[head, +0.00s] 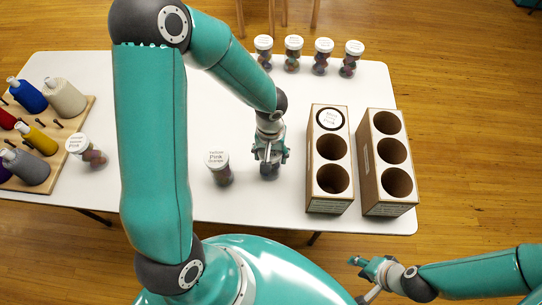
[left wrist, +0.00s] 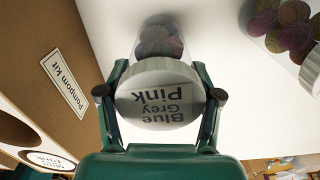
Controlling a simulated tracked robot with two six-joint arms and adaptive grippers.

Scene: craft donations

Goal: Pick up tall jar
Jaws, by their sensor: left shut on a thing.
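My left gripper (head: 270,158) is shut on a clear jar (head: 269,172) at the front middle of the white table. In the left wrist view the jar's white lid (left wrist: 158,95) reads "Blue Grey Pink", and dark pompoms show through its side (left wrist: 160,38). The fingers are on either side of the lid. Whether the jar's base touches the table cannot be told. Another jar (head: 219,168) with a white lid stands just left of it. My right gripper (head: 362,277) looks open and empty, off the table's front edge.
Two cardboard boxes with three holes each, the nearer (head: 329,200) and the farther right (head: 389,207), stand right of the gripper; the nearer holds a lidded jar (head: 330,119) in its back hole. Several jars line the back edge. A tilted jar (head: 92,157) and a spool rack (head: 75,115) are left.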

